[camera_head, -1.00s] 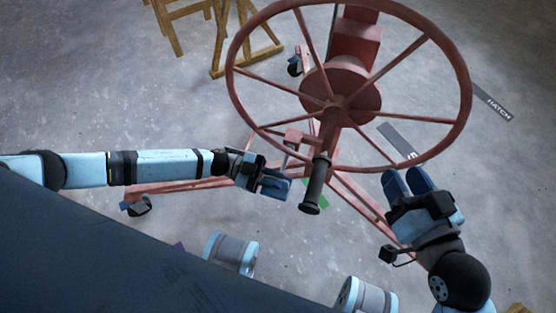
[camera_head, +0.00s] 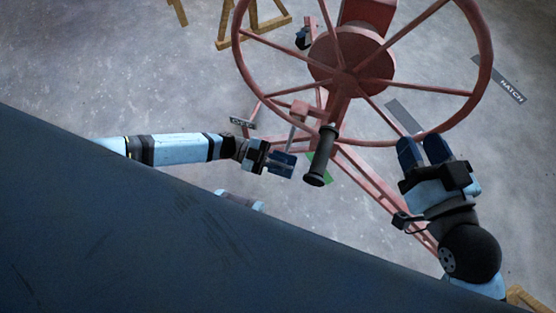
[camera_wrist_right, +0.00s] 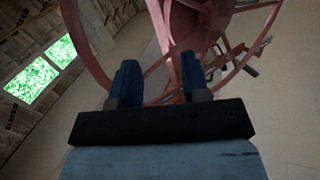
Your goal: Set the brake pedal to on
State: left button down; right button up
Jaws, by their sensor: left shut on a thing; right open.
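The red panel lift has a large spoked wheel (camera_head: 345,78) at the top centre of the head view. Below its hub, a pale rod (camera_head: 297,130) hangs from a reddish block; it seems to be the brake pedal's lever. My left gripper (camera_head: 284,164) is shut at the rod's lower end, whose tip the fingers hide. My right gripper (camera_head: 424,152) is open and empty near the wheel's lower right rim. Its two blue fingers (camera_wrist_right: 160,82) show in the right wrist view, apart, with the red wheel beyond them.
A black handle (camera_head: 321,155) sticks out just right of my left gripper. A small dark label (camera_head: 243,123) stands to the left, its text too blurred to read. A hatch sign (camera_head: 509,90) lies at right. Wooden trestles (camera_head: 252,22) stand at the top left. Grey floor lies open at left.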

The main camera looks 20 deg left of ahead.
pick_arm(q)
jog(key=shift+s+a+f, duration=0.15)
jog(key=shift+a+f, duration=0.05)
jog(key=shift+f, duration=0.15)
jog(key=c, duration=1.2)
grip_release()
jog(key=shift+d+r, duration=0.1)
jog(key=shift+a, duration=0.55)
jog(key=a+p, duration=0.2)
jog(key=a, duration=1)
jog(key=shift+s+a+p, duration=0.2)
jog(key=shift+a+p, duration=0.2)
pick_arm(e)
jog(key=shift+s+a+r+m, duration=0.3)
jog(key=shift+s+r+m, duration=0.15)
jog(key=shift+r+m, duration=0.2)
jog(key=shift+r, duration=0.1)
